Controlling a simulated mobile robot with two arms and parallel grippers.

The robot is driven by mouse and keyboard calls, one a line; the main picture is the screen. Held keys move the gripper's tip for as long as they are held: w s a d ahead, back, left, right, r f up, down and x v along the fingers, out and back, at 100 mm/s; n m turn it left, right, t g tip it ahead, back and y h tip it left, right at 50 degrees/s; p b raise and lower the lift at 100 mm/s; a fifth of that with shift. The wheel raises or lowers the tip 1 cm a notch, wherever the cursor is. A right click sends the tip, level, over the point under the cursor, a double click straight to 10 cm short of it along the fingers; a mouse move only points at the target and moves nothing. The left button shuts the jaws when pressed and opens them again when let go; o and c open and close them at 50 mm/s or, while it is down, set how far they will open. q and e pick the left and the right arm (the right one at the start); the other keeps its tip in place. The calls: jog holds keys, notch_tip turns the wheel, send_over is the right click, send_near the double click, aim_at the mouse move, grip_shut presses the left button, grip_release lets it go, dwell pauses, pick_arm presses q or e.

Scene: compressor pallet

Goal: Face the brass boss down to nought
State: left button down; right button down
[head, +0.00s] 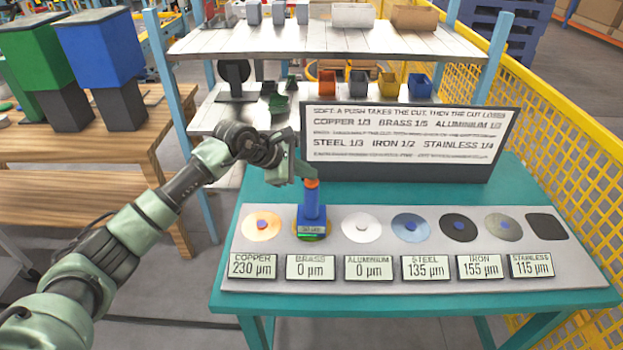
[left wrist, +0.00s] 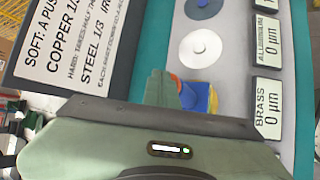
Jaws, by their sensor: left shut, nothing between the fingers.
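A blue tool (head: 311,212) with an orange top stands upright on the brass boss (head: 302,235), covering most of it. The small display on the tool is too small to read surely. The brass label (head: 310,267) reads 0 µm. My left gripper (head: 303,174) is shut and empty, its tips at the tool's orange top; I cannot tell whether they touch. In the left wrist view my green fingertips (left wrist: 160,88) partly hide the blue tool (left wrist: 197,97). The brass label (left wrist: 267,107) there also reads 0 µm. My right gripper is not in view.
The plate (head: 400,288) on the teal table (head: 550,190) has more discs to the right and the copper one (head: 261,225) to the left. Aluminium reads 0; copper, steel, iron and stainless read higher. A sign (head: 405,140) stands behind, a yellow fence (head: 570,150) at right.

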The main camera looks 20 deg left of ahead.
aim_at(308, 182)
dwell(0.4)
pick_arm(q)
jog(key=shift+r+p, duration=0.5)
jog(key=shift+r, duration=0.5)
notch_tip(308, 182, up, 5)
jog(key=shift+r+p, duration=0.1)
jog(key=shift+p, duration=1)
